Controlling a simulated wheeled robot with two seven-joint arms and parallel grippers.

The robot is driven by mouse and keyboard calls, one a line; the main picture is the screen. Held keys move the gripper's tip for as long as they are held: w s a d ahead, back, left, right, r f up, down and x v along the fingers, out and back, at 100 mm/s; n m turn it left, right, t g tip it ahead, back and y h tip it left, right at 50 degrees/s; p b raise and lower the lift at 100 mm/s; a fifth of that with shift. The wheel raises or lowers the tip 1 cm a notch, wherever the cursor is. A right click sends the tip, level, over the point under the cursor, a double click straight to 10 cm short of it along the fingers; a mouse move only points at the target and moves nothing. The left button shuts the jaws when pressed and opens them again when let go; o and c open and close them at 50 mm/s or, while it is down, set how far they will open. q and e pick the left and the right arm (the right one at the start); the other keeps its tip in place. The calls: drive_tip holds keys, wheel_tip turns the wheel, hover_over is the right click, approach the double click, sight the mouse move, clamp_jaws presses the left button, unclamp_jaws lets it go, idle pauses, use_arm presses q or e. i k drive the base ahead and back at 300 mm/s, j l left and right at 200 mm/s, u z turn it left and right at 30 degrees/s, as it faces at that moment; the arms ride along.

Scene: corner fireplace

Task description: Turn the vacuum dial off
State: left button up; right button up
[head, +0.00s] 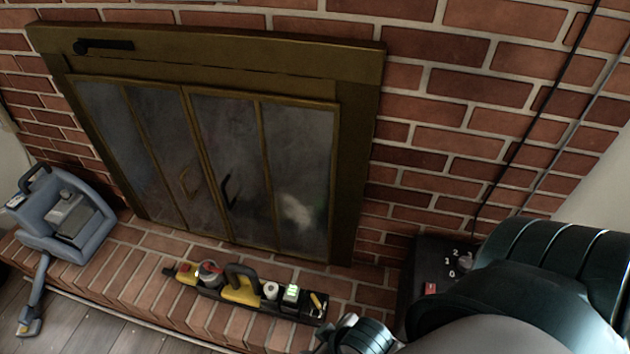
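A dark box (426,262) stands on the brick ledge at the right, against the wall. A red switch (430,288) sits at the front of the box. My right arm's large dark green link covers the right side of the box. No gripper fingertips show for either arm.
A blue-grey machine (62,216) with a hose and floor nozzle stands at the left. A yellow and black tool caddy (240,290) lies on the brick hearth (150,270). The glass-doored fireplace (215,150) is shut. Dark cables run down the wall at the right.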

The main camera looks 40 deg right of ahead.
sight(316, 303)
drive_tip(key=z, duration=1.15)
drive_tip(key=j+z, duration=0.35)
drive_tip(key=i+j+z, duration=0.1)
drive_tip(key=z, duration=0.3)
drive_tip(key=j+z, duration=0.35)
drive_tip(key=l, duration=0.05)
